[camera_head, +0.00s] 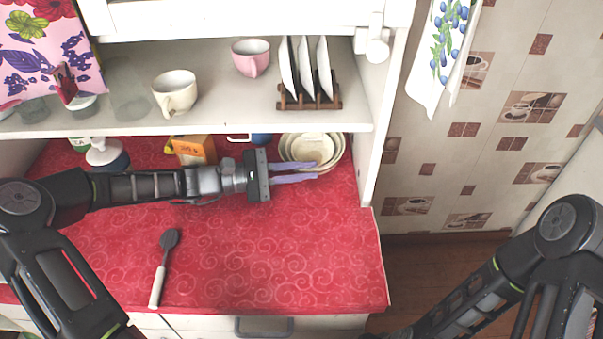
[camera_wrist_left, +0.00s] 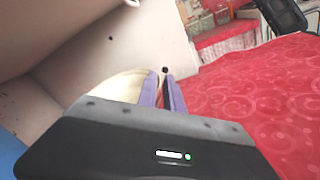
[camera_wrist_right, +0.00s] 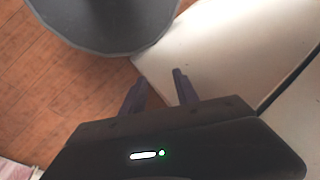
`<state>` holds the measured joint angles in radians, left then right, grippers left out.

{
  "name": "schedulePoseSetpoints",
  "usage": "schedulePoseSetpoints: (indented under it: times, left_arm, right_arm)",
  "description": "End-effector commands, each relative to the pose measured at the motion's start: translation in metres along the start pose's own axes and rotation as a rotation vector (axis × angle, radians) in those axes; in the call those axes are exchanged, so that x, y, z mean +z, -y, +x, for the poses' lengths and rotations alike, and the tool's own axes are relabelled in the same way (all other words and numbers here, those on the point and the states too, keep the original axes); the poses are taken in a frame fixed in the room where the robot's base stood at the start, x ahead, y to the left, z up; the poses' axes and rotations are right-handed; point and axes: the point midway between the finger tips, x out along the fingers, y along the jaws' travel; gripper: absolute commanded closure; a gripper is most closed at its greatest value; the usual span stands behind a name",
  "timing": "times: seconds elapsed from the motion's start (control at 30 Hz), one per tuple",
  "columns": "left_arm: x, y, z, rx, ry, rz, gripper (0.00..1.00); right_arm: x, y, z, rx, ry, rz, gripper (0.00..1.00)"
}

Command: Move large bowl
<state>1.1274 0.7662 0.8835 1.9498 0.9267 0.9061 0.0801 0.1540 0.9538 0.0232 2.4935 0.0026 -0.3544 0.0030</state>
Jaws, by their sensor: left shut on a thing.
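A nested stack of cream bowls stands on the red counter under the shelf, against the right side wall. The large bowl (camera_head: 341,158) is the outermost, with smaller bowls inside it. My left gripper (camera_head: 316,172) reaches in from the left, its purple fingers shut on the near rim of the large bowl. In the left wrist view the cream bowl (camera_wrist_left: 125,86) shows beside the fingers (camera_wrist_left: 164,78), partly hidden by the gripper body. My right gripper (camera_wrist_right: 158,80) is open and empty, away from the counter.
A shelf (camera_head: 220,115) with cups and a plate rack (camera_head: 310,98) overhangs the bowls. An orange box (camera_head: 195,149) and a jar (camera_head: 107,157) stand behind my left arm. A dark spoon (camera_head: 163,265) lies on the counter, whose front right is clear.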

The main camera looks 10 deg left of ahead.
Motion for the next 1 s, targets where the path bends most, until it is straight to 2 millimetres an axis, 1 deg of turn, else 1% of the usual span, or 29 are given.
schedulePoseSetpoints:
  times: [0.03,0.17,0.57,0.6,0.87,0.9,1.0]
  left_arm:
    - [-0.0038,-0.0004,0.0004,0.000,-0.007,-0.002,1.00]
    - [-0.0058,-0.0026,0.0019,0.000,-0.007,-0.002,1.00]
    - [-0.0062,-0.0037,0.0033,0.000,-0.005,-0.002,1.00]
    - [-0.0061,-0.0037,0.0033,0.000,-0.005,-0.002,0.87]
    - [-0.0056,-0.0036,0.0033,-0.001,-0.004,-0.002,0.65]
    - [-0.0055,-0.0036,0.0033,-0.001,-0.003,-0.002,0.64]
    - [-0.0050,-0.0038,0.0035,-0.001,-0.002,-0.002,0.64]
  right_arm:
    - [0.0000,-0.0001,0.0004,0.000,0.000,0.000,0.64]
    - [0.0003,-0.0002,0.0003,0.000,0.001,0.000,0.64]
    - [0.0003,-0.0002,0.0002,0.000,0.001,0.000,0.64]
    - [0.0002,-0.0001,0.0002,0.000,0.000,0.000,0.64]
    - [0.0002,-0.0001,0.0001,0.000,0.000,0.000,0.64]
    - [0.0002,-0.0001,0.0001,0.000,0.000,0.000,0.64]
    - [0.0002,-0.0001,0.0001,0.000,0.000,0.000,0.64]
